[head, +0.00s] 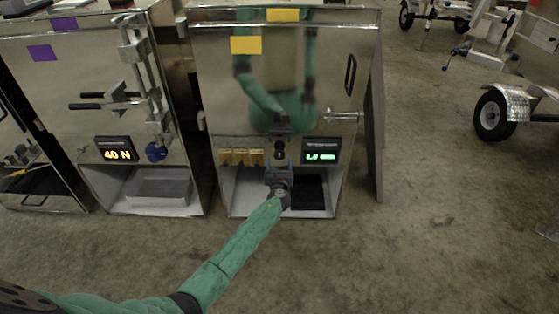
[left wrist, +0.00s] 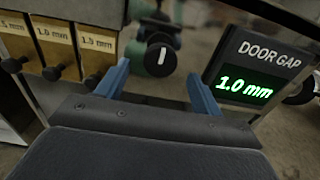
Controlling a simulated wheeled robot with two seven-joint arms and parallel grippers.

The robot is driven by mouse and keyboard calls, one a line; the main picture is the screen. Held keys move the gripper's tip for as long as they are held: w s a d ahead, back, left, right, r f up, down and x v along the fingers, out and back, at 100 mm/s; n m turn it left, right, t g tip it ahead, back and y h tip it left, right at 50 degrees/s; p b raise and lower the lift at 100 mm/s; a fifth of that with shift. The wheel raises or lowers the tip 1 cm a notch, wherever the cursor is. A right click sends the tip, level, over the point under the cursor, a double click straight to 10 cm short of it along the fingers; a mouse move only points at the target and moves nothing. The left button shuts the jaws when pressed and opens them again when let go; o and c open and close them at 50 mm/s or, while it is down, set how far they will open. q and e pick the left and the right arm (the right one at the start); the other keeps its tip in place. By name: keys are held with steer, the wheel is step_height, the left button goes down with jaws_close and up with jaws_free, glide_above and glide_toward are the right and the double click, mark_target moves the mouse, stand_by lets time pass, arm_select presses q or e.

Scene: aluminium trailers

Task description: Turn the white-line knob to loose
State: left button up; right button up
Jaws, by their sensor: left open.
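The white-line knob (left wrist: 160,55) is round and black, with its white line close to vertical in the left wrist view. It sits on the shiny front of the middle cabinet, and in the head view it is a dark shape (head: 279,150) just above my gripper. My left gripper (left wrist: 159,80) is open, its two blue fingers apart on either side below the knob, with nothing between them. In the head view the gripper (head: 278,166) points at the panel. I cannot tell whether it touches the knob. My right gripper is not in view.
A green "1.0 mm" door gap display (head: 320,151) is right of the knob. Several brass-coloured labelled blocks (head: 240,157) are to its left. A left cabinet carries a "40 N" display (head: 115,149). Trailers (head: 495,112) stand at right. The floor in front is clear.

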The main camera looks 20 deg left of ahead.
mark_target(280, 157)
arm_select(q)
steer(key=shift+x, duration=1.6)
